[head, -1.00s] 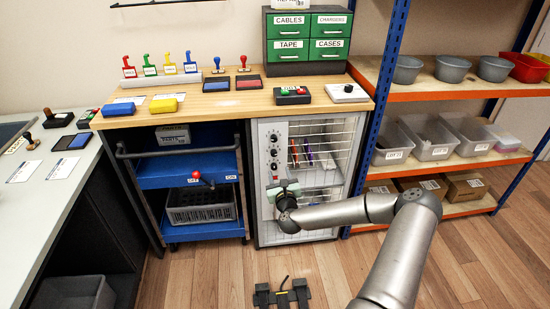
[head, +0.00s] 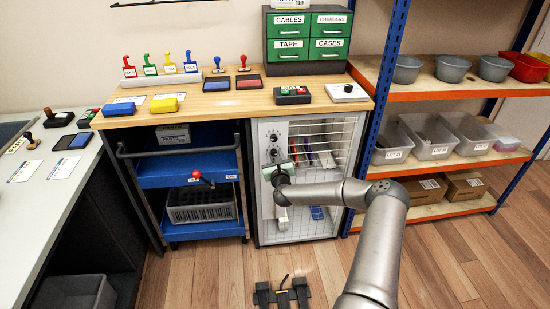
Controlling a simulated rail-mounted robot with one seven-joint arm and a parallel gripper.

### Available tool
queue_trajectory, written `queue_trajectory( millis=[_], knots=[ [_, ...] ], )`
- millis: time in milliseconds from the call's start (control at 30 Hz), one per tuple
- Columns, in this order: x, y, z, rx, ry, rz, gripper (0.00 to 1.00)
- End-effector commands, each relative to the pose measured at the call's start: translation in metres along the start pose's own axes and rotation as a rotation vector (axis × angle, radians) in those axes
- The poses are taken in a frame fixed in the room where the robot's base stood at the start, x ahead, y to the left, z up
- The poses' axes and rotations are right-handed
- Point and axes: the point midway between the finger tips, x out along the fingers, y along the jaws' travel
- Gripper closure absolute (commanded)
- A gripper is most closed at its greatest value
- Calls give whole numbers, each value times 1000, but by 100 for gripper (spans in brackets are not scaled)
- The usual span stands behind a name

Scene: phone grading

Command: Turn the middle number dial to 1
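A narrow control panel with a vertical row of dark dials is on the left front of the grey wire-door cabinet (head: 259,215) in the head view. The top dial (head: 273,138) and the middle dial (head: 273,153) show; their numbers are too small to read. My gripper (head: 275,169) is at the panel, just below the middle dial, and covers the lower part of the panel, including the lowest dial. I cannot tell whether it touches anything. Its fingers are too small and partly hidden by my wrist, so their opening is unclear.
The wooden worktop (head: 230,108) overhangs above the panel. A blue cart (head: 190,178) with a red-knobbed lever (head: 196,174) stands close on the left. A blue-posted shelf (head: 375,100) stands on the right. The floor in front is mostly clear.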

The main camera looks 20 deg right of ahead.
Motion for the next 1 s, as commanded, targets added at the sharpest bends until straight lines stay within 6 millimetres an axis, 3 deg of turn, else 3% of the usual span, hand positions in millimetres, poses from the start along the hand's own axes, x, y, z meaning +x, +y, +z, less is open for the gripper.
queue_trajectory(
  millis=[33,100,567,1000],
  knots=[
    [0,0,0,0,0,0,82],
    [0,0,0,0,0,0,99],
    [0,0,-2,-85,1,0,99],
    [0,1,-3,-455,7,2,99]
  ],
)
